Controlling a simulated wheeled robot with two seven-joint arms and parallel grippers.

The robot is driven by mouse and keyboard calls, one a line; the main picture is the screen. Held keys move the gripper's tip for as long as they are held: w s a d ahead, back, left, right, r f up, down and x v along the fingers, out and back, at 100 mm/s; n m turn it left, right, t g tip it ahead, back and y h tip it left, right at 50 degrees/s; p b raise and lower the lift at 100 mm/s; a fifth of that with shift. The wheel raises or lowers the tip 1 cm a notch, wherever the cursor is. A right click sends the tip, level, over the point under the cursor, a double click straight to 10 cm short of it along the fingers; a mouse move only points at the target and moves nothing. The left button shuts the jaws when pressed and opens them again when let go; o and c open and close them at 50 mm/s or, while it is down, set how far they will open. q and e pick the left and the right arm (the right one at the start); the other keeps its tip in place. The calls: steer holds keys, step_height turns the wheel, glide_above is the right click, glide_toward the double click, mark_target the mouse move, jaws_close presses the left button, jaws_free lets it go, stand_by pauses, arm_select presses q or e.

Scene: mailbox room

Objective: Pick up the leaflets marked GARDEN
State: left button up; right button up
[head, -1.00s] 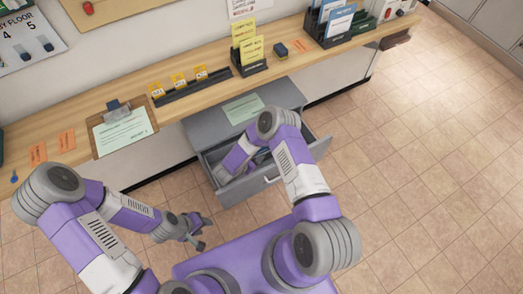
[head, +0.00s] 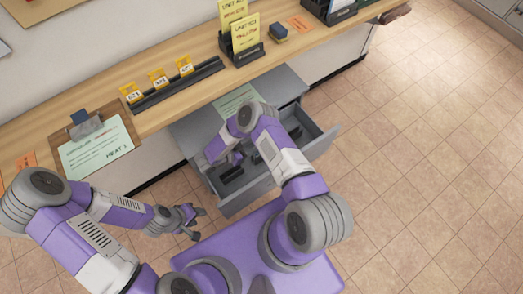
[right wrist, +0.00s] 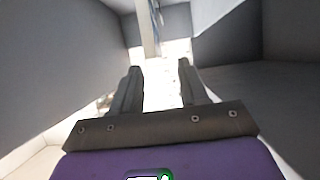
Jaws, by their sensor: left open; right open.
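No lettering reading GARDEN can be made out in any view. Yellow leaflets (head: 244,34) stand in a black holder (head: 247,55) on the counter; their print is too small to read surely. My right arm reaches down into the open grey drawer (head: 250,196). My right gripper (head: 233,159) is partly hidden there by its own arm. In the right wrist view my right gripper (right wrist: 159,68) is open and empty, with grey walls on both sides and a bright, washed-out patch between the fingers. My left gripper (head: 200,224) is open and empty, in front of the drawer, above the floor.
A green sheet (head: 237,102) lies on the cabinet top. Dark items (head: 231,173) lie inside the drawer. On the wooden counter are a clipboard (head: 97,152), small yellow tags on a black rail (head: 180,88), a dark block (head: 278,33) and an orange card (head: 300,23). The tiled floor at right is clear.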

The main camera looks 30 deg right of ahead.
steer(key=b+x, duration=0.2)
steer(key=x, duration=0.5)
steer(key=shift+s+a, duration=0.1)
steer(key=shift+s, duration=0.15)
jaws_close()
